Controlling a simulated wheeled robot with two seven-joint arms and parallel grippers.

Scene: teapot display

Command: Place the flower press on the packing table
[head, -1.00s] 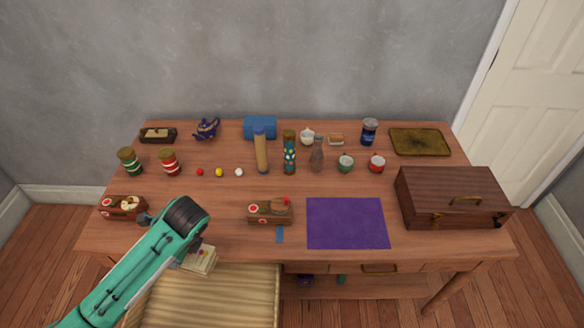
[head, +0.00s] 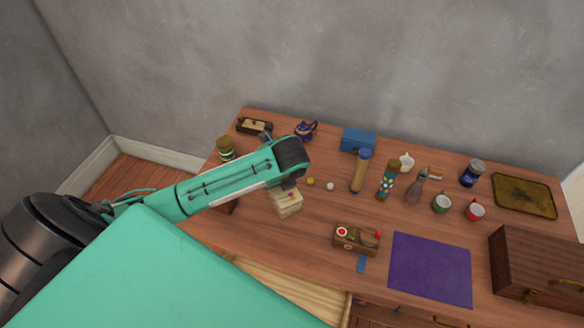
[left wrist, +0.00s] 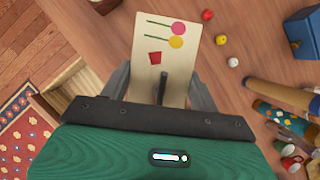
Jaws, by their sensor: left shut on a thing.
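The flower press (head: 287,203) is a cream block with flowers painted on its face. In the left wrist view the press (left wrist: 163,60) shows pink, yellow and red shapes and sits between the two grey fingers. My left gripper (left wrist: 160,92) is shut on it. In the head view the arm hides most of the gripper, and the press shows just below the wrist, over the left part of the wooden packing table (head: 237,220). I cannot tell whether the press touches the tabletop. My right gripper is not in view.
An open drawer (head: 290,292) juts from the table's front. A brown box with painted decoration (head: 356,240) and a purple mat (head: 430,268) lie to the right. Small balls (head: 330,186), bottles and cups stand behind. A dark wooden chest (head: 535,265) is far right.

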